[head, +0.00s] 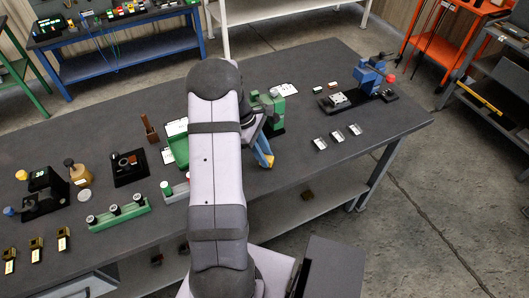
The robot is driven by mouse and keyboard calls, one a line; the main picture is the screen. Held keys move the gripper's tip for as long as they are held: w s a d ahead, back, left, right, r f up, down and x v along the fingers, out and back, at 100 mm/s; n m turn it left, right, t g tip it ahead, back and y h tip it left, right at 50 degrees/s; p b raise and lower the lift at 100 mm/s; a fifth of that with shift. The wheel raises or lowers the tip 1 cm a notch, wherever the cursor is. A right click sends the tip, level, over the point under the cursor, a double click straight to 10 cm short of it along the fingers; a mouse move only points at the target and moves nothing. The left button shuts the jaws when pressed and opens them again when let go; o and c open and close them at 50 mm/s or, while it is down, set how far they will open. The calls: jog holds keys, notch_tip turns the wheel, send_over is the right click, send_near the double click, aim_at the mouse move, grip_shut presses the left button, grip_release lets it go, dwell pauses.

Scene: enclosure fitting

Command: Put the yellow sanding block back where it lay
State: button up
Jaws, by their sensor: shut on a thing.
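My gripper (263,147) is right of my arm's upper link, over the middle of the dark workbench (330,190). It is shut on a small yellow piece, which I take as the yellow sanding block (269,160). Only a small part of the block shows at the blue-looking tip. My arm hides part of the bench behind it. I cannot tell whether the block touches the bench or is a little above it. No marked resting place for the block is clear in this view.
A green machine (273,112) stands close behind my gripper. A blue fixture (368,80) with a red knob is at the right. Several small metal parts (337,137) lie right of centre. A green rack (119,213) lies at the left.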

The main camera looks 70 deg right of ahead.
jog(key=shift+f, duration=0.15)
jog(key=o, duration=1)
jog(key=b+v, duration=0.3)
jog(key=v, duration=0.9)
